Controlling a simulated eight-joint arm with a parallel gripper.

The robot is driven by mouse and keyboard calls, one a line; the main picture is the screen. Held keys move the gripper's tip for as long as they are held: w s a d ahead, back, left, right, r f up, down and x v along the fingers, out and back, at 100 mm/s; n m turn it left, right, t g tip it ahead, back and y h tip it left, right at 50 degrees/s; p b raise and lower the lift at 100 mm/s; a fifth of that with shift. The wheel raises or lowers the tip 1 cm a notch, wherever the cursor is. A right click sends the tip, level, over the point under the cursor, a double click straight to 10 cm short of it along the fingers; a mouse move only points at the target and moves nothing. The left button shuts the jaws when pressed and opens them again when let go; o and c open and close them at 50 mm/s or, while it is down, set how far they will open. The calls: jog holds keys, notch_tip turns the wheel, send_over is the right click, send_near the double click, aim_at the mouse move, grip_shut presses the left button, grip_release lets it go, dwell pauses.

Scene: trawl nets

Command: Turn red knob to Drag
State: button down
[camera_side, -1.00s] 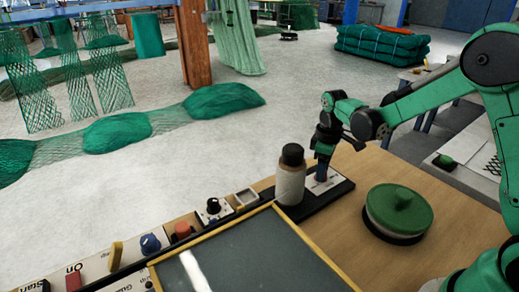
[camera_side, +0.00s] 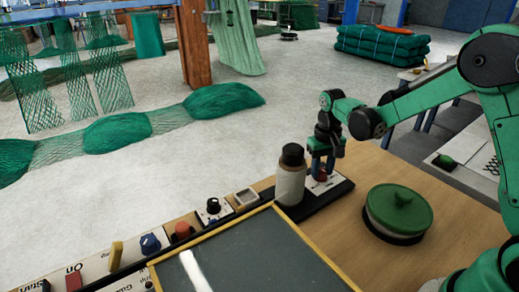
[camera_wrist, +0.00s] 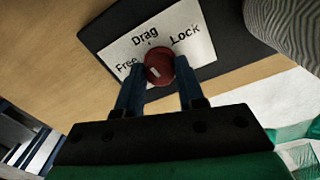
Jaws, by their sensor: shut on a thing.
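The red knob (camera_wrist: 159,66) sits on a white label plate (camera_wrist: 198,45) marked Free, Drag and Lock. A short white mark shows on its top, towards the lower left in the wrist view; I cannot tell for sure which word it points at. My gripper (camera_wrist: 160,74) is shut on the knob, one blue finger on each side. In the side view the knob (camera_side: 321,177) shows small and red between the fingers of my gripper (camera_side: 320,172), low over the dark panel (camera_side: 342,188).
A dark-capped bottle-like cylinder (camera_side: 290,180) stands close left of my gripper. A green-topped round object (camera_side: 398,210) rests on the wooden table to the right. A row of other controls, including a blue knob (camera_side: 150,244), runs along the left edge.

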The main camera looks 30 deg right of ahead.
aim_at(322, 170)
jog(key=shift+m, duration=0.6)
jog(key=c, duration=0.5)
grip_release()
jog(key=shift+c, duration=0.2)
jog(key=shift+r, duration=2.85)
